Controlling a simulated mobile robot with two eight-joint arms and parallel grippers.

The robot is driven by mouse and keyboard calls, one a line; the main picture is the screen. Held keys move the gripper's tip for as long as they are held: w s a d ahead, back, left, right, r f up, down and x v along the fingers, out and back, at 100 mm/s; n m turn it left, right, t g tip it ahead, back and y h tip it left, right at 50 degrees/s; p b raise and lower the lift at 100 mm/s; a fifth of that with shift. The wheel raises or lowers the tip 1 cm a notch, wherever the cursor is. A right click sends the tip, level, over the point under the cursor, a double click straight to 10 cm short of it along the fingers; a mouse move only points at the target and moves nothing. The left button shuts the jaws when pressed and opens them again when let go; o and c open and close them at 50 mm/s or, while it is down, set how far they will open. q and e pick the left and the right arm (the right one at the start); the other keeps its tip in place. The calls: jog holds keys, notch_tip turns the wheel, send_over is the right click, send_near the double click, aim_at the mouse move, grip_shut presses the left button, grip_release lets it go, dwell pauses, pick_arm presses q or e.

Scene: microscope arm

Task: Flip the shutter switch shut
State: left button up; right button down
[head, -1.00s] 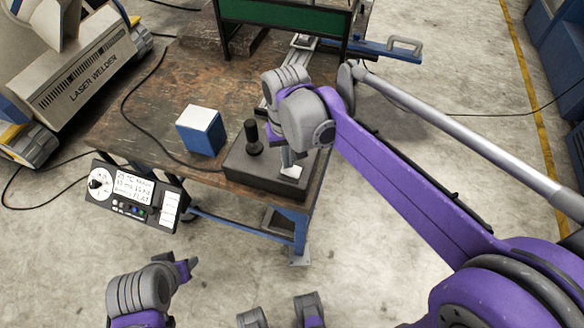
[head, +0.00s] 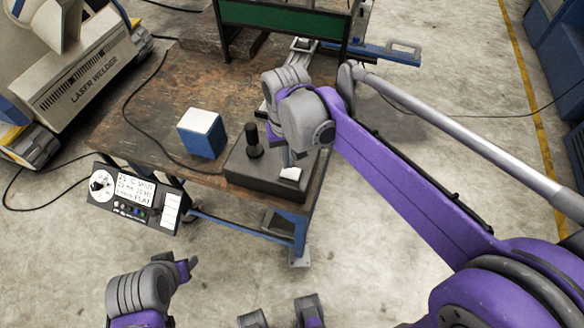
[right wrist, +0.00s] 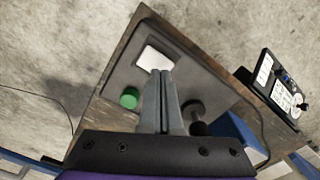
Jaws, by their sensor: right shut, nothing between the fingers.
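The white rocker switch (head: 290,174) sits at the front right of a dark control box (head: 238,173) on the workbench; it also shows in the right wrist view (right wrist: 155,58). My right gripper (head: 286,158) is over the box, its fingers shut and empty. In the right wrist view its fingertips (right wrist: 167,71) are at the switch's near edge; whether they touch it I cannot tell. Which way the switch is tilted is unclear. My left gripper (head: 187,268) is low at the left, away from the bench; its jaws cannot be made out.
A black upright knob (head: 254,141) stands on the box left of my gripper. A green button (right wrist: 130,98) is on the box. A blue-and-white cube (head: 201,133) stands on the bench. A display panel (head: 134,196) hangs at its front left, with small, hard-to-read text.

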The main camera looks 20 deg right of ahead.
aim_at(288, 171)
notch_tip(288, 171, up, 5)
jog(key=p, duration=0.3)
dwell(0.6)
jog(key=s+d+f+t+p, duration=0.1)
jog(key=s+d+f+t, duration=0.1)
jog(key=s, duration=0.5)
jog(key=s+d+f+t, duration=0.3)
jog(key=s+d+f, duration=0.1)
jog(key=s, duration=0.3)
jog(key=shift+d+f+n+p, duration=0.15)
jog(key=shift+d+n+p, duration=0.15)
jog(key=shift+n+p, duration=0.1)
